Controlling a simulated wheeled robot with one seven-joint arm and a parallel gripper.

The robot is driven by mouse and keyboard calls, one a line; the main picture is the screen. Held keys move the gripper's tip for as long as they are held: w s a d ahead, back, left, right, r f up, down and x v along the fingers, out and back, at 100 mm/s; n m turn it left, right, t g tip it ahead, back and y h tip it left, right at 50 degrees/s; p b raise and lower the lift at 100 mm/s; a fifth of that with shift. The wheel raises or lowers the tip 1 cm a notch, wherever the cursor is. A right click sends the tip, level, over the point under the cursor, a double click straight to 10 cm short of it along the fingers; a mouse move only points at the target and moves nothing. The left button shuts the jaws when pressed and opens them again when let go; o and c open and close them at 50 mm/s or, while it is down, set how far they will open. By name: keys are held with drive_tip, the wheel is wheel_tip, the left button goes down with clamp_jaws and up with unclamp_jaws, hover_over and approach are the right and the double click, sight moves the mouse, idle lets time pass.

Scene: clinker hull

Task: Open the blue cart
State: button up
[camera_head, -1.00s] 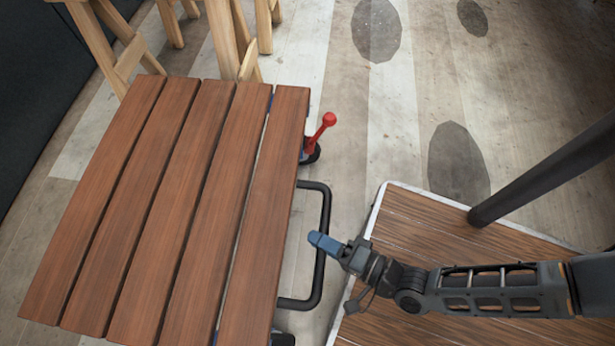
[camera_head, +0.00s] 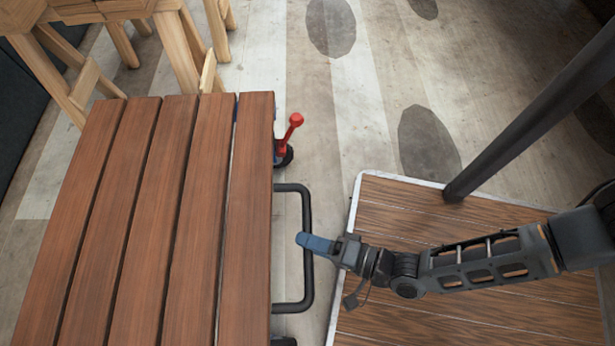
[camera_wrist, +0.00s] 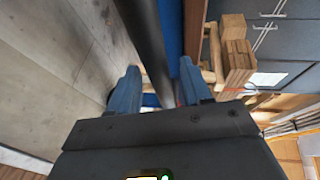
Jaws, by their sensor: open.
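The cart has a top of reddish-brown planks (camera_head: 190,220) at the left of the head view. Its black bar handle (camera_head: 308,210) juts out from its right side. In the wrist view, a strip of its blue side (camera_wrist: 172,35) shows behind the black bar (camera_wrist: 148,35). My gripper (camera_head: 303,241) is at the handle, its blue fingers overlapping the upright part of the bar in the head view. In the wrist view, my gripper (camera_wrist: 157,88) is open and the bar runs between its fingers. Whether either finger touches the bar cannot be told.
A red-knobbed lever (camera_head: 291,128) stands by a wheel at the cart's far right corner. Wooden trestle legs (camera_head: 175,50) stand behind the cart. A white-edged plank platform (camera_head: 440,300) and a dark column are at right. Floor shows between cart and platform.

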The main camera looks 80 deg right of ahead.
drive_tip(key=p+v, duration=0.1)
drive_tip(key=v, duration=0.6)
drive_tip(key=shift+w+d, duration=0.1)
drive_tip(key=shift+w, duration=0.05)
idle(0.4)
